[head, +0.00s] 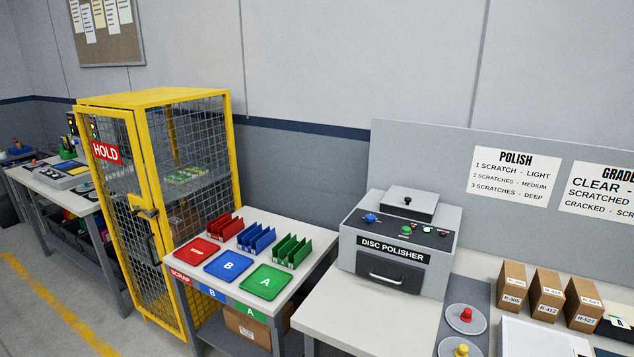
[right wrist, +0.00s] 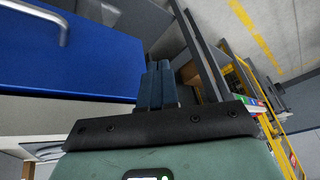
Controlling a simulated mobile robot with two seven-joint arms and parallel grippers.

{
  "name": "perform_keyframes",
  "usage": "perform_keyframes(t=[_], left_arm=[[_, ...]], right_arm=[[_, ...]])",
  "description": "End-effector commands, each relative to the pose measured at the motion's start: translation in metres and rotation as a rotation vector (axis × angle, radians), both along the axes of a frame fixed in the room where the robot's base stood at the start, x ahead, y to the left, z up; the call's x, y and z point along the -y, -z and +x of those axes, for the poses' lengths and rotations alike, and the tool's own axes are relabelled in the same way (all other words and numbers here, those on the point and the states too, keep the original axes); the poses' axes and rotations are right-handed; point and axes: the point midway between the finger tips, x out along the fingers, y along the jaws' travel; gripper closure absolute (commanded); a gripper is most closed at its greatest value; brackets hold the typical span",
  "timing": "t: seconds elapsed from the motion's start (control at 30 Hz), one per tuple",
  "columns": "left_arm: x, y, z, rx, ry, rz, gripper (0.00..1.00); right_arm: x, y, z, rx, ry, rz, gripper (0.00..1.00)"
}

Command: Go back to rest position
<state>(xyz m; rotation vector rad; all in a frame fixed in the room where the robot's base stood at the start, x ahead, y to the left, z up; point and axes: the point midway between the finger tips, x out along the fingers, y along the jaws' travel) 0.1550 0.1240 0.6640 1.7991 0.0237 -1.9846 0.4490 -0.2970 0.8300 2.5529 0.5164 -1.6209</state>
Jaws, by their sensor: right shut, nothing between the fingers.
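My right gripper (right wrist: 157,84) shows in the right wrist view with its two dark blue fingers together and nothing between them. It is beside a blue panel (right wrist: 90,55) that has a metal handle (right wrist: 48,18); I cannot tell whether the fingers touch the panel. Neither gripper shows in the head view, and my left gripper is not in view at all.
A disc polisher (head: 398,240) stands on the right bench, near several brown boxes (head: 511,288). A table (head: 315,240) with red, blue and green trays stands left of it. A yellow mesh cage (head: 150,97) is behind. Grey floor (head: 40,315) is open at left.

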Motion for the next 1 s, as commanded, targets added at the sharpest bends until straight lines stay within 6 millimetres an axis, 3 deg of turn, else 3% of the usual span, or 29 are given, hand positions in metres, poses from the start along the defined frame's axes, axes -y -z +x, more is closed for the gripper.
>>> perform_keyframes(t=[0.03,0.2,0.33,0.5,0.6,0.7,1.0], left_arm=[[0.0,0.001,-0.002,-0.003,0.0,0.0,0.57],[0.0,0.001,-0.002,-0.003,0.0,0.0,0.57],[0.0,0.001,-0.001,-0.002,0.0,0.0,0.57],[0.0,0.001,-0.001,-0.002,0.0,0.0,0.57],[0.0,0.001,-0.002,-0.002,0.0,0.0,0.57],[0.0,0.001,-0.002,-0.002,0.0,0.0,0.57],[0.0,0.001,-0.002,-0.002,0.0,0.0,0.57]], right_arm=[[-0.022,0.034,-0.023,-0.067,0.038,0.034,1.0],[-0.085,0.113,-0.105,-0.264,0.208,0.115,1.0],[-0.128,0.15,-0.181,-0.409,0.336,0.154,1.0],[-0.162,0.167,-0.26,-0.546,0.471,0.175,1.0],[-0.17,0.168,-0.285,-0.588,0.519,0.18,1.0],[-0.174,0.167,-0.295,-0.604,0.542,0.182,1.0],[-0.174,0.167,-0.296,-0.606,0.546,0.183,1.0]])
